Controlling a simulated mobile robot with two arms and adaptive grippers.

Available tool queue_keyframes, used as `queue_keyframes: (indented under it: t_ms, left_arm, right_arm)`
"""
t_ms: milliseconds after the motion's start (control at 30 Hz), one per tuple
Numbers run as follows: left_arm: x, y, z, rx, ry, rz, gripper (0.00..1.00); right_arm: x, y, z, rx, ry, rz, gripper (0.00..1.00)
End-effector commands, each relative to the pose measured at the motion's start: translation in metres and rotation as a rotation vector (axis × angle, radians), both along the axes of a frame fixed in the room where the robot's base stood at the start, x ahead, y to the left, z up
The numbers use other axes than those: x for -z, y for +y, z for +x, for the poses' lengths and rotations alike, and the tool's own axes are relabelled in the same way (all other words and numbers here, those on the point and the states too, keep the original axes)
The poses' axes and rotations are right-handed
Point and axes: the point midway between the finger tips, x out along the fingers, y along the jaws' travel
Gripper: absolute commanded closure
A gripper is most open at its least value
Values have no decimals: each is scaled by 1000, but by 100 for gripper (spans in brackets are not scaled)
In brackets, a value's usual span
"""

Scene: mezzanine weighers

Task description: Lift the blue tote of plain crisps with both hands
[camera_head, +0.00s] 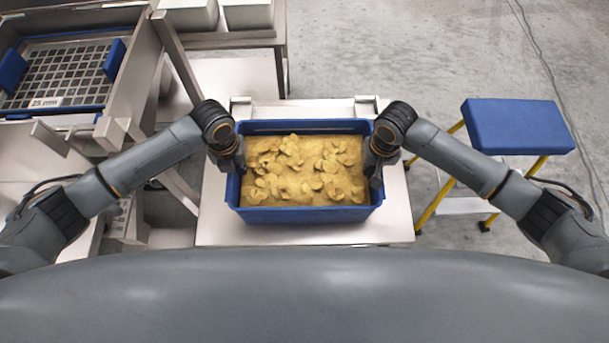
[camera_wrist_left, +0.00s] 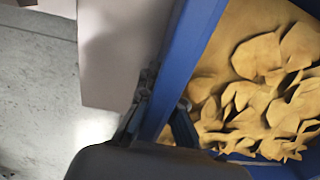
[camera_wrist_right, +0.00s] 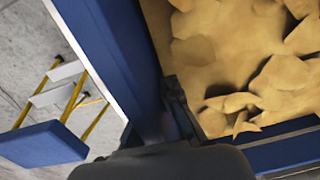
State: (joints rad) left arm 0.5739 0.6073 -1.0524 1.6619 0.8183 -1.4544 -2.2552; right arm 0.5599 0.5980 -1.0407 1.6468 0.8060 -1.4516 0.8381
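The blue tote (camera_head: 305,214) of plain crisps (camera_head: 305,170) is level over the pale table in front of me; I cannot tell whether it touches the tabletop. My left gripper (camera_head: 233,163) is at the tote's left wall, with one finger outside and one inside. In the left wrist view the fingers (camera_wrist_left: 163,108) press against both sides of the blue wall (camera_wrist_left: 190,45). My right gripper (camera_head: 377,168) is at the right wall. In the right wrist view its inner finger (camera_wrist_right: 178,105) lies against the wall (camera_wrist_right: 115,45); its outer finger is mostly hidden.
The pale table (camera_head: 300,235) has bare room in front of the tote. A blue-topped step stool (camera_head: 517,125) with yellow legs stands to the right. A metal frame with a blue-edged grid tray (camera_head: 60,75) is at the left. Pale bins (camera_head: 248,14) stand at the back.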

Motion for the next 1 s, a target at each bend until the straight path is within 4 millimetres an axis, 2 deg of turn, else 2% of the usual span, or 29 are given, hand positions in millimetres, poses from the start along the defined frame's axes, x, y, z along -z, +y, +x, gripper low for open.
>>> queue_keyframes:
  t_ms: [267, 733, 1000]
  left_arm:
    - [-7, -1, 0, 1, -2, 3, 100]
    - [-46, -1, 0, 1, -1, 3, 100]
    - [-51, -1, 0, 1, -1, 3, 100]
  right_arm:
    - [-8, 2, 1, -2, -3, 0, 100]
    - [-47, 2, 0, -2, -2, 1, 100]
    - [-52, 2, 0, -3, -2, 1, 100]
